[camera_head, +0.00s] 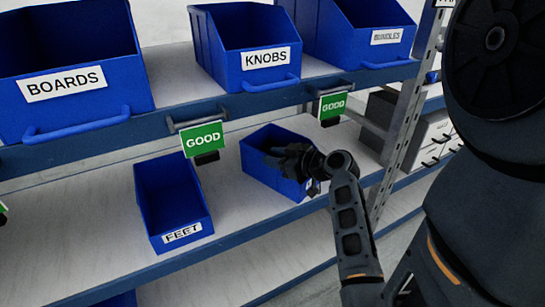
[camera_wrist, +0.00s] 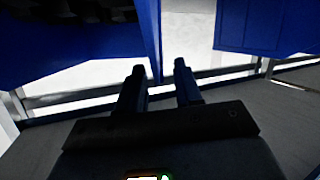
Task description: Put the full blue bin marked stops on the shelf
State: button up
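A blue bin (camera_head: 262,162) sits turned at an angle on the lower shelf board, right of the bin marked FEET. My gripper hides much of its front, and only a sliver of its label shows, so I cannot read it. My gripper (camera_head: 276,155) is at this bin, over its front and rim. In the wrist view my gripper (camera_wrist: 158,72) has its two fingers apart, with nothing clearly held between them. A blue bin wall (camera_wrist: 100,55) is close above and left of the fingers, with dark contents at the upper left.
Bins marked BOARDS (camera_head: 50,110), KNOBS (camera_head: 230,72) and BUNDLES (camera_head: 355,45) stand on the upper board. The FEET bin (camera_head: 150,222) is on the lower board. Green GOOD signs (camera_head: 203,139) hang from the upper edge. A metal upright (camera_head: 402,130) stands right.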

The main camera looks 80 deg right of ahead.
jog(key=v, duration=1.1)
